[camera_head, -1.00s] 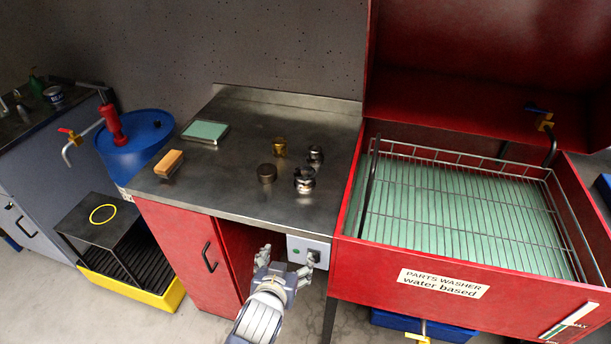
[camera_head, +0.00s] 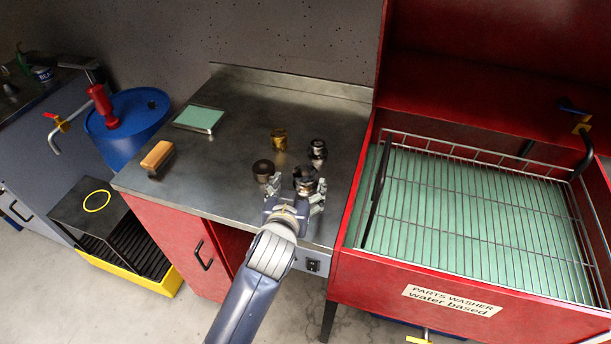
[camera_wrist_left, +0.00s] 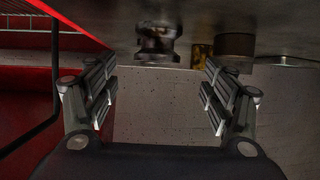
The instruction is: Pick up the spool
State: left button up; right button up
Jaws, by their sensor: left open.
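The spool, a shiny dark metal piece with a waist (camera_head: 304,180), stands on the steel bench top near its front right. In the left wrist view the spool (camera_wrist_left: 158,40) appears at the top, ahead of the gap between the fingers. My left gripper (camera_head: 296,196) is open at the bench's front edge, just in front of the spool, its fingers spread to either side. In the left wrist view the open gripper (camera_wrist_left: 158,92) has nothing between its fingers. The spool's lower front is partly hidden by the gripper in the head view. My right gripper is not in view.
Close by stand a dark cylinder (camera_head: 263,171), a brass cylinder (camera_head: 279,140) and another shiny metal part (camera_head: 317,150). A wooden-backed brush (camera_head: 157,157) and a green pad (camera_head: 199,118) lie farther left. The red parts washer (camera_head: 345,262) adjoins at the right.

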aim_at(304, 177)
pick_arm(q)
jog(key=shift+w+d+f, duration=0.1)
jog(key=shift+w+f, duration=0.1)
jog(key=shift+w, duration=0.3)
jog(key=shift+w+d+f, duration=0.1)
jog(key=shift+w+f, duration=0.05)
jog(key=shift+w, duration=0.1)
jog(key=p+x, duration=0.1)
jog(key=x, duration=0.1)
jog(key=shift+w+d+f, duration=0.1)
jog(key=shift+w+d, duration=0.1)
jog(key=shift+w, duration=0.2)
jog(key=shift+x, duration=0.9)
jog(key=shift+w+f, duration=0.2)
jog(key=shift+d, duration=0.1)
jog(key=shift+c, duration=1.1)
jog(key=c, duration=0.9)
jog(key=shift+c, duration=1)
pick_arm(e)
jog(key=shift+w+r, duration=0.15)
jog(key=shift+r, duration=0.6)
